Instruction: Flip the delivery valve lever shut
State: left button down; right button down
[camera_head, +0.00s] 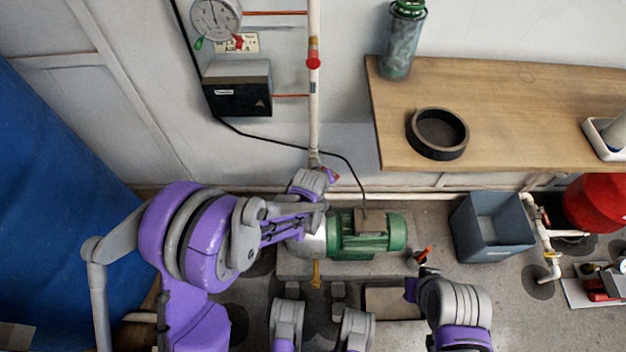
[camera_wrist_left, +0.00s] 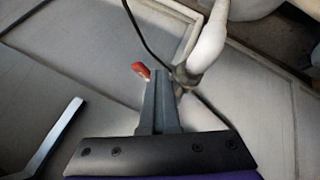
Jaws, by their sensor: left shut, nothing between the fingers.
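A red lever end (camera_wrist_left: 141,70) shows in the left wrist view, just left of my left gripper's fingertips (camera_wrist_left: 162,84). The fingers are shut together with nothing between them. The lever joins the foot of a white pipe (camera_wrist_left: 208,48) near a dark fitting (camera_wrist_left: 187,76), partly hidden behind the fingers. In the head view a small red piece (camera_head: 332,175) shows at the pipe's lower end, beside my left gripper (camera_head: 318,182); the wrist covers most of the valve there. Whether finger and lever touch I cannot tell. My right gripper (camera_head: 420,282) is low on the right, its fingers unclear.
A green pump motor (camera_head: 368,236) stands right below the left gripper. A black cable (camera_head: 290,141) hangs near the pipe. A wooden bench (camera_head: 520,95) and a grey bin (camera_head: 492,226) are to the right. A control box (camera_head: 238,88) is on the wall.

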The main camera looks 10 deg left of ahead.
pick_arm(q)
jog(key=w+d+n+y+p, duration=0.1)
jog(key=w, duration=0.1)
jog(key=w+d+n+y, duration=0.1)
jog(key=w+d+n, duration=0.1)
jog(key=shift+w+p, duration=0.2)
jog(key=shift+p, duration=0.15)
pick_arm(e)
jog(key=shift+w+v, duration=0.25)
jog(key=shift+v, duration=0.8)
pick_arm(q)
jog(key=shift+w+r, duration=0.1)
jog(key=shift+w, duration=0.1)
pick_arm(e)
jog(key=shift+s+r, duration=0.1)
jog(key=shift+r, duration=0.05)
